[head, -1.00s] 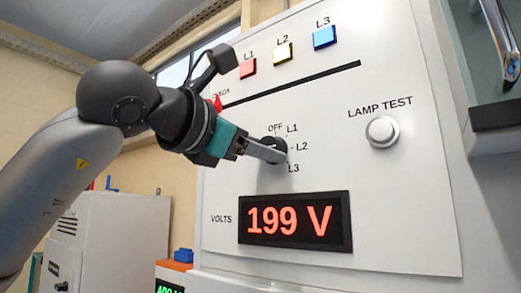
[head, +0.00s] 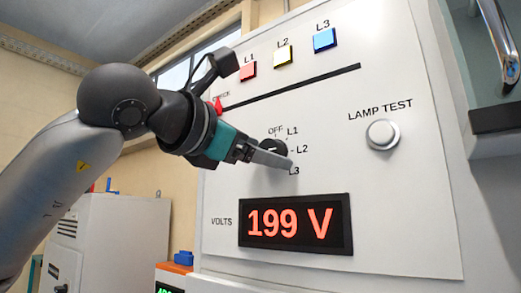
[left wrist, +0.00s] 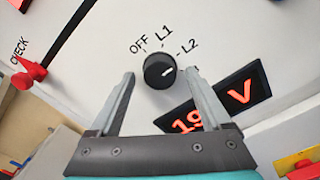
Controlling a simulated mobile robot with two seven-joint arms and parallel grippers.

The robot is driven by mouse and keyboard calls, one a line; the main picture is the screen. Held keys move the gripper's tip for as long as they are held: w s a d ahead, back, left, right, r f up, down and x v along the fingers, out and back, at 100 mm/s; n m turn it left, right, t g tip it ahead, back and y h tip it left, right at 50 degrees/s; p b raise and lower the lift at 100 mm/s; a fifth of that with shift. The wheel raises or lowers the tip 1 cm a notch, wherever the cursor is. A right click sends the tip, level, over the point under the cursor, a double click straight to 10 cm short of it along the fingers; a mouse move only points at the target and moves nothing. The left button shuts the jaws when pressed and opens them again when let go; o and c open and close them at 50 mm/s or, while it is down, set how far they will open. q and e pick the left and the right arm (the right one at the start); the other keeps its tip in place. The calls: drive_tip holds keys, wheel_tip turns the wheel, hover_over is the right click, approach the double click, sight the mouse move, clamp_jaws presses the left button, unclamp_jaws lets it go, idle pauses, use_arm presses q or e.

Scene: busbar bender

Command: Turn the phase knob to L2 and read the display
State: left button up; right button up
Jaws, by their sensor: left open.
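The dark round phase knob (head: 272,147) sits on the white panel, with OFF, L1, L2 and L3 marked around it. In the left wrist view the knob (left wrist: 160,71) has a white mark on its right side, pointing to the right, below the L2 label, towards the label partly hidden by a finger. The display (head: 295,223) reads 199 V in red. My left gripper (head: 284,163) is at the knob's lower right in the head view. In the left wrist view it is open (left wrist: 160,85), fingers spread either side of the knob, with no clear contact. My right gripper is out of view.
A round LAMP TEST button (head: 382,133) is to the right of the knob. Red (head: 248,70), yellow (head: 283,54) and blue (head: 324,38) lamps are above. A red CHECK lever (left wrist: 28,75) is at the left.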

use_arm(q)
drive_tip(key=b+v, duration=0.4)
drive_tip(key=v, duration=1.1)
drive_tip(key=shift+s, duration=0.1)
